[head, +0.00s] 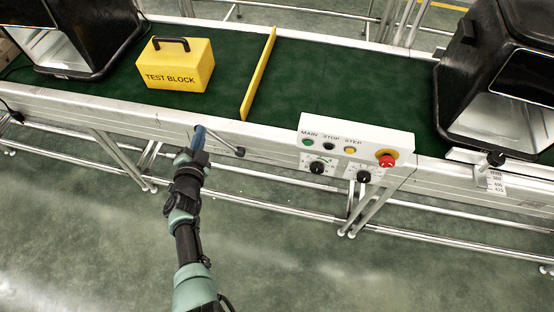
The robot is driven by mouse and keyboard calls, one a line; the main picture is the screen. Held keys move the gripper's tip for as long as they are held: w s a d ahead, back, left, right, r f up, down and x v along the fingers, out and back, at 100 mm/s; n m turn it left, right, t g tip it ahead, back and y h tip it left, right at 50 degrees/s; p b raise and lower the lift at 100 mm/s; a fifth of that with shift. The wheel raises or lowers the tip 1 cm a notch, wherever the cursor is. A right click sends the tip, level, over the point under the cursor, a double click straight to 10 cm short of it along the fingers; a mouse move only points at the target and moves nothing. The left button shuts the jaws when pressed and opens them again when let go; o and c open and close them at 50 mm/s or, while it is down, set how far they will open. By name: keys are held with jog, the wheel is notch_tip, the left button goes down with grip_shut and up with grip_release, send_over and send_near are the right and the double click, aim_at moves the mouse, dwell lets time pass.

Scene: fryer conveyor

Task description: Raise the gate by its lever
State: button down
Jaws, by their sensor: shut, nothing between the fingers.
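The yellow gate (258,76) is a thin upright board standing across the green conveyor belt, left of the middle of the view. The lever (226,142) is a thin metal rod with a dark knob at its right end, on the near side of the conveyor below the gate. My gripper (199,132) is shut and empty, with its blue fingertips at the conveyor's near rail, just left of the lever. I cannot tell whether the fingers touch the lever. A yellow test block (177,65) with a black handle sits on the belt left of the gate.
A white control panel (397,138) with buttons, knobs and a red stop button is on the near rail, right of the lever. Black hooded machines stand over the belt at left (90,50) and right (470,70). The floor (290,240) in front is clear.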

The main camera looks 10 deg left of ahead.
jog(key=shift+a+f+b, duration=0.35)
jog(key=shift+a+f, duration=0.05)
jog(key=shift+a, duration=0.2)
jog(key=shift+s+a, duration=0.1)
